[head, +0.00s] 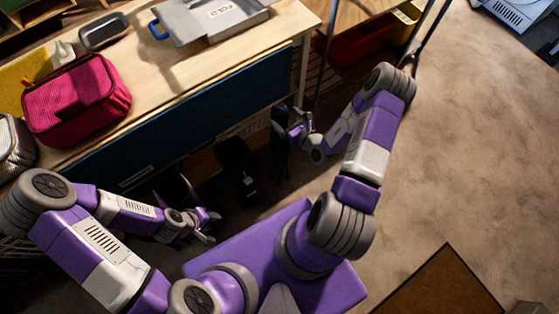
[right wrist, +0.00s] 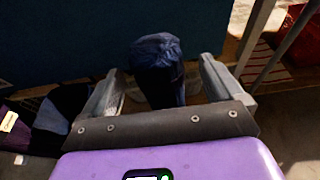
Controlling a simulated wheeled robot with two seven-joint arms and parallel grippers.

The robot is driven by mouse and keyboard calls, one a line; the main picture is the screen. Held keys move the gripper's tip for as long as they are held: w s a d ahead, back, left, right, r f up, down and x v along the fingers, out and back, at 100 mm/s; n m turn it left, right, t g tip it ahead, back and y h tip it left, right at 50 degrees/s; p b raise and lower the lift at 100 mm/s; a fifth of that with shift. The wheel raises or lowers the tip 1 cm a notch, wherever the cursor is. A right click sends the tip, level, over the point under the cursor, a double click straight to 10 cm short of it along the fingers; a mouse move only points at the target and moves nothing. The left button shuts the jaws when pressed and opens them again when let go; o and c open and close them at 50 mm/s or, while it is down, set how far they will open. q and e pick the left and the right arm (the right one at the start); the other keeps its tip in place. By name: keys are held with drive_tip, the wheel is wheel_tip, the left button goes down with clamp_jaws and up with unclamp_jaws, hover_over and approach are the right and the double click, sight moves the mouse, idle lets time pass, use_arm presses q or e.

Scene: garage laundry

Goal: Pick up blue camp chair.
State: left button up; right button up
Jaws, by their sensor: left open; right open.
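A dark blue, rounded cloth bundle, which looks like the folded blue camp chair (right wrist: 156,50), stands upright between the two fingers of my right gripper (right wrist: 160,84) in the right wrist view. The fingers are apart, with gaps on both sides of it. In the head view, the dark chair (head: 280,146) is in shadow below the workbench front, beside my open right gripper (head: 293,126). Its lower part is hard to make out. My left gripper (head: 208,228) is open and empty, low in front of the bench at the left.
Another dark bundle (head: 238,168) stands left of the chair, close by. The workbench (head: 190,85) holds a red bag (head: 76,100) and a grey tray (head: 210,20). A red bin (head: 358,42) and thin metal legs are at the back right.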

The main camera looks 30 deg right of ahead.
sight(280, 113)
drive_tip(key=b+x, duration=0.1)
drive_tip(key=x, duration=0.3)
drive_tip(key=shift+w+a+f, duration=0.15)
drive_tip(key=shift+c, duration=0.4)
clamp_jaws()
